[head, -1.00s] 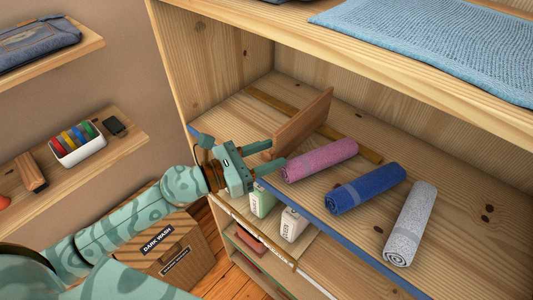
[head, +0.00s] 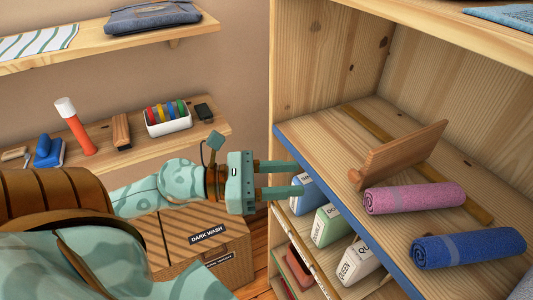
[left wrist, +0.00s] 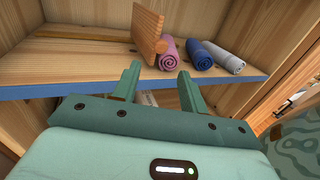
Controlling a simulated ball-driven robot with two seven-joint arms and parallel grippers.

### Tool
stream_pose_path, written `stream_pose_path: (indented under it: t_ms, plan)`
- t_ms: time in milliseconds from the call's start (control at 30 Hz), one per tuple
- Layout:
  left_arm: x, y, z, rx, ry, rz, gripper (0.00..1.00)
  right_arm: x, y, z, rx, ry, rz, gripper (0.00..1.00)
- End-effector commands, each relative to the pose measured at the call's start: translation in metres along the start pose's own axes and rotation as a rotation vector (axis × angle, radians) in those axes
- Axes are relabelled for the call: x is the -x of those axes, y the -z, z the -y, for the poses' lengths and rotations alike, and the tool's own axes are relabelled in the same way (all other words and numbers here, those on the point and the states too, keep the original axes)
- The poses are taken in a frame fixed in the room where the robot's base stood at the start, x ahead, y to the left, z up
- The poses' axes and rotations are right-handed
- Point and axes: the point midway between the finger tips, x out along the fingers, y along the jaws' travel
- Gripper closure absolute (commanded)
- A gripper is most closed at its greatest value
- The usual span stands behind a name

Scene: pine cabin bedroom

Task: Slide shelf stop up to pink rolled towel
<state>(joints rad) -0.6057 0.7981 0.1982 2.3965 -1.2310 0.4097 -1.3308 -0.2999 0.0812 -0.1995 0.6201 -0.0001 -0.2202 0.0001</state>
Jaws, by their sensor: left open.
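The wooden shelf stop (head: 402,154) stands upright on the cabinet shelf (head: 318,122), running from front to back. The pink rolled towel (head: 414,197) lies just to its right; in the left wrist view the stop (left wrist: 147,30) and the pink towel (left wrist: 168,53) look very close, and I cannot tell if they touch. My left gripper (head: 297,179) is open and empty, in front of the shelf's blue front edge and left of the stop. In the left wrist view its fingers (left wrist: 158,84) point toward the shelf, with the stop beyond them. My right gripper is not in view.
A blue rolled towel (head: 468,249) lies right of the pink one, and a grey one (left wrist: 224,57) beyond it. Labelled boxes (head: 329,226) stand on the level below. A dark-wash box (head: 205,248) sits below my left arm. Shelf room left of the stop is clear.

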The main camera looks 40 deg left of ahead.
Motion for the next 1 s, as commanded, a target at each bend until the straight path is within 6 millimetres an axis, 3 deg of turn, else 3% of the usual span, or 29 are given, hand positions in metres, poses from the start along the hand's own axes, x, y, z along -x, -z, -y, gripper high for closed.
stream_pose_path:
  t_ms: [33,300,1000]
  plan:
    - [0.008,0.005,0.001,0.001,0.000,-0.003,0.57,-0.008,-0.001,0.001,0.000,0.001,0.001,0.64]
    - [0.033,0.000,0.000,-0.001,0.000,0.000,0.57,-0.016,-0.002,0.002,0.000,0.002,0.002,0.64]
    - [0.035,-0.001,-0.001,0.042,-0.005,0.000,0.57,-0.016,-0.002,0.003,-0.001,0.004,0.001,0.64]
